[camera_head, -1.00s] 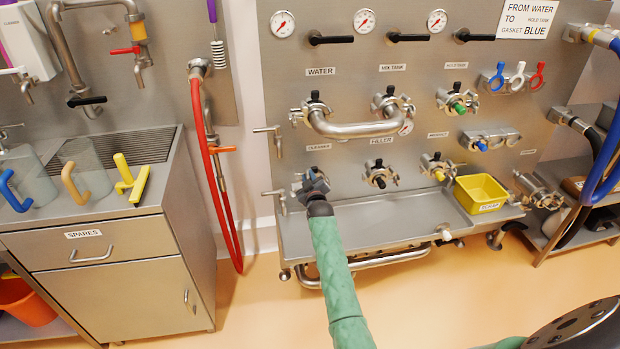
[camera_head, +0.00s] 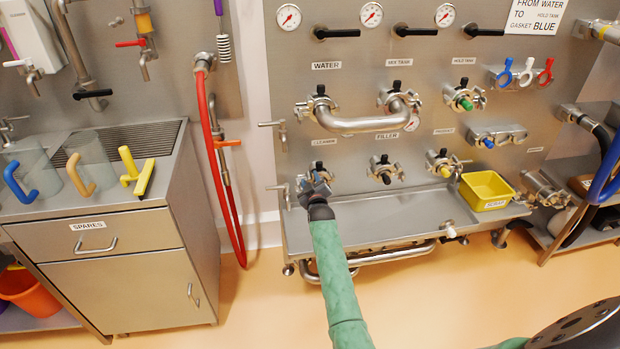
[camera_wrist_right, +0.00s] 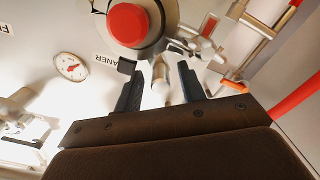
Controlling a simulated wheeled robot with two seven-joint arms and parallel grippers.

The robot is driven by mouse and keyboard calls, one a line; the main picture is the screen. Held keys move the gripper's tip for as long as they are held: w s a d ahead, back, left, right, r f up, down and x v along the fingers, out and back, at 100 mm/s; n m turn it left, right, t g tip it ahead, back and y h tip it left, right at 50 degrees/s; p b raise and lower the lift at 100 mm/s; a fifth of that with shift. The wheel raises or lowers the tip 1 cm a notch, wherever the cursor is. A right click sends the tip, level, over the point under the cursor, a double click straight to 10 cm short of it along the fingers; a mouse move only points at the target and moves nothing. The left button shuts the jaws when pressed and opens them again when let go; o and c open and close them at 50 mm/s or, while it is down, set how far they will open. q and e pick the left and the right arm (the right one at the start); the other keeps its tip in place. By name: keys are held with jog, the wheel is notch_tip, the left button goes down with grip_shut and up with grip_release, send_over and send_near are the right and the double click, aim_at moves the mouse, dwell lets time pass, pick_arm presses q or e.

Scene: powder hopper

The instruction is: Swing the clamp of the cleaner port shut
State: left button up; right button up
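The cleaner port (camera_head: 318,170) is at the lower left of the steel panel in the head view, partly hidden behind my right gripper (camera_head: 314,187). In the right wrist view the port shows a round red face (camera_wrist_right: 128,25) inside a metal ring. Metal clamp parts (camera_wrist_right: 190,45) stick out on its right side. How far the clamp is open cannot be made out. My right gripper (camera_wrist_right: 160,75) has its two dark fingers apart, just below the port. A pale metal piece shows between the fingers; whether they touch it is unclear. My left gripper is not in view.
The filler port (camera_head: 385,170) is to the right, and a curved pipe (camera_head: 355,125) crosses above. A steel trough (camera_head: 400,208) runs below, with a yellow bin (camera_head: 486,188) at its right. A valve handle (camera_head: 278,187) and a red hose (camera_head: 212,150) are on the left.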

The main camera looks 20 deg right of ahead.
jog(key=p+v, duration=0.3)
jog(key=v, duration=0.5)
jog(key=shift+p, duration=0.3)
